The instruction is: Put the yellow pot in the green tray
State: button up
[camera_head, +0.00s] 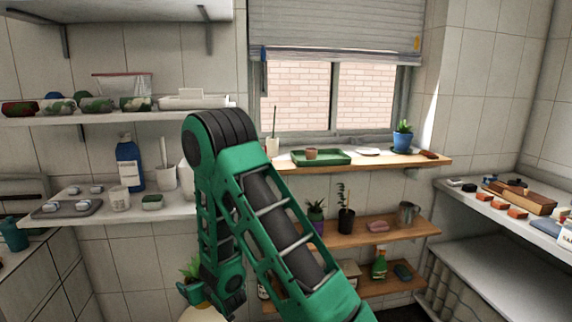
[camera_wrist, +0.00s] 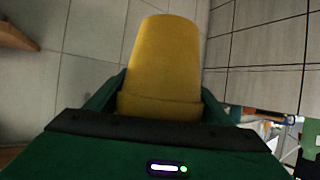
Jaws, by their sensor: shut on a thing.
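The yellow pot (camera_wrist: 165,60) fills the middle of the wrist view, between the two green fingers of my gripper (camera_wrist: 160,97). My gripper is shut on it. In the head view the yellow pot (camera_head: 191,293) shows low, left of my arm, with green leaves above it. It is held below the left shelf's level. The green tray (camera_head: 338,160) lies on the wooden windowsill shelf, up and to the right of my gripper. A small terracotta pot (camera_head: 311,154) stands in the tray's left part. The tray's right part looks empty.
On the windowsill, a white cup (camera_head: 272,146) stands left of the tray, a white dish (camera_head: 368,151) right of it, and a blue potted plant (camera_head: 402,138) farther right. Lower wooden shelves hold plants and a metal bucket (camera_head: 408,213). The left shelf holds a blue bottle (camera_head: 129,163).

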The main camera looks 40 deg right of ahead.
aim_at(328, 156)
jog(key=u, duration=0.05)
jog(key=k, duration=1.1)
jog(key=z, duration=1)
jog(key=i, duration=1)
jog(key=z, duration=0.05)
